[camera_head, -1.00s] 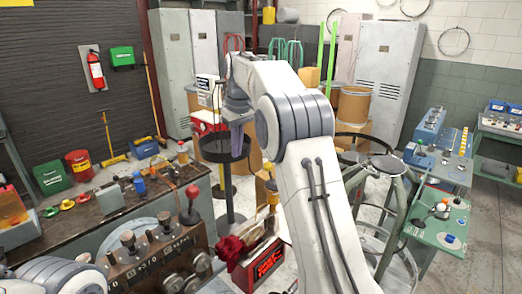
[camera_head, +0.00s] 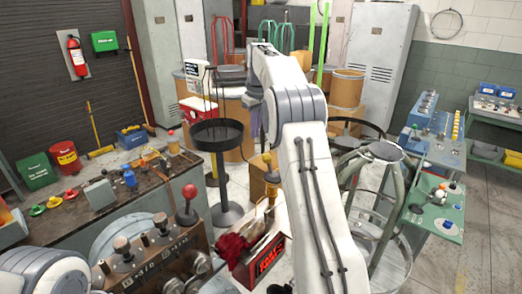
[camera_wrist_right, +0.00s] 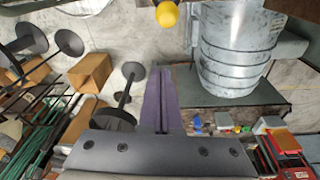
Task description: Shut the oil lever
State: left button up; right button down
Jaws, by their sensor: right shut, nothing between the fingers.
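A lever with a red ball knob (camera_head: 189,191) stands upright on the brown machine panel (camera_head: 160,262) at the lower left of the head view. A yellow knob (camera_head: 267,158) shows beside my right arm; a yellow ball (camera_wrist_right: 167,14) shows at the top of the right wrist view. I cannot tell which of these is the oil lever. My right gripper (camera_wrist_right: 162,70) is shut and empty, its purple fingers apart from the yellow ball. In the head view its fingers are partly hidden behind my arm. My left gripper is out of view; only part of my left arm shows.
A black round stand (camera_head: 216,137) is left of my right gripper. A red cloth (camera_head: 235,245) and a red box (camera_head: 265,262) lie below. A cluttered bench (camera_head: 90,215) is at left, a green table (camera_head: 435,212) at right. Floor is open at far right.

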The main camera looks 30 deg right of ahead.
aim_at(269, 161)
jog(key=s+f+p, duration=0.1)
jog(key=s+f, duration=0.2)
jog(key=f, duration=0.2)
jog(key=shift+d+f+p, duration=0.2)
jog(key=shift+f+p, duration=0.1)
jog(key=shift+f, duration=0.05)
dwell(0.3)
